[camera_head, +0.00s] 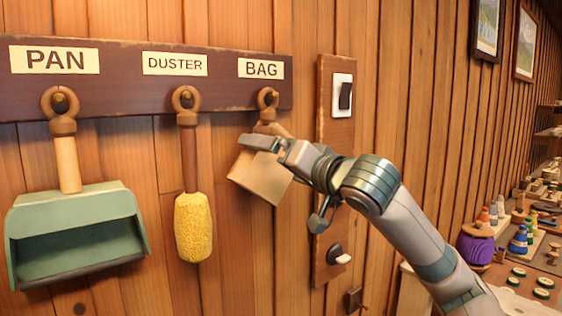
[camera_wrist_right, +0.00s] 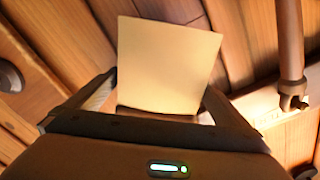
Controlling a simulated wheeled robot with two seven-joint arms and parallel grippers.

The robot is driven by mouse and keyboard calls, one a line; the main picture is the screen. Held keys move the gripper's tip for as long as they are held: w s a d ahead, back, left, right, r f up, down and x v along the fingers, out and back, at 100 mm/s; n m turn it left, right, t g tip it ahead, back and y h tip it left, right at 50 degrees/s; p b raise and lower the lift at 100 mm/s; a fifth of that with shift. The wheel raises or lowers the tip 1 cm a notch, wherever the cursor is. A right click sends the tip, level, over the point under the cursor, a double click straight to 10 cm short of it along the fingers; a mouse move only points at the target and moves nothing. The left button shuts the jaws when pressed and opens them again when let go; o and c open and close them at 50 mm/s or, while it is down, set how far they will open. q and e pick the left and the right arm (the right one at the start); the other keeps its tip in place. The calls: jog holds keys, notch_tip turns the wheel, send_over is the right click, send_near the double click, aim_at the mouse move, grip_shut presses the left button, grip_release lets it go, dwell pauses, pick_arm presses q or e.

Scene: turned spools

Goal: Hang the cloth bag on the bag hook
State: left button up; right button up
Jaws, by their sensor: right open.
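The tan cloth bag (camera_head: 260,180) is below the BAG label (camera_head: 261,68), tilted, with its lower part swung to the left. A ring-like loop at its top (camera_head: 268,100) is around the bag hook (camera_head: 268,96), as far as I can see. My right gripper (camera_head: 262,144) is open at the bag's upper part and hides some of it. In the right wrist view the bag (camera_wrist_right: 168,65) shows as a pale panel between the spread fingers (camera_wrist_right: 160,100); whether they touch it I cannot tell. My left gripper is not in view.
A green dustpan (camera_head: 75,225) and a yellow duster (camera_head: 193,225) hang on the same dark rack (camera_head: 150,100), left of the bag. A board with a light switch (camera_head: 343,95) is close on the right. Shelves with spools (camera_head: 520,240) stand far right.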

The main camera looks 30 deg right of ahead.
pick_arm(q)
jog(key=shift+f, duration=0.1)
pick_arm(e)
jog(key=shift+s, duration=0.1)
pick_arm(q)
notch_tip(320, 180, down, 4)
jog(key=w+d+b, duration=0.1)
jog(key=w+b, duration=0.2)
jog(key=b, duration=0.2)
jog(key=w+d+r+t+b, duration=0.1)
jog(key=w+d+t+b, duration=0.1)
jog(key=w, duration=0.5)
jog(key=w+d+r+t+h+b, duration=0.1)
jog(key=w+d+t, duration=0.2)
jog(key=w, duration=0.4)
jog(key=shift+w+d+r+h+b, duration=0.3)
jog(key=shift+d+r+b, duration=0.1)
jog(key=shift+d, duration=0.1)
pick_arm(e)
jog(key=s+d, duration=0.1)
jog(key=s, duration=1.6)
jog(key=shift+d, duration=0.2)
jog(key=shift+s, duration=0.1)
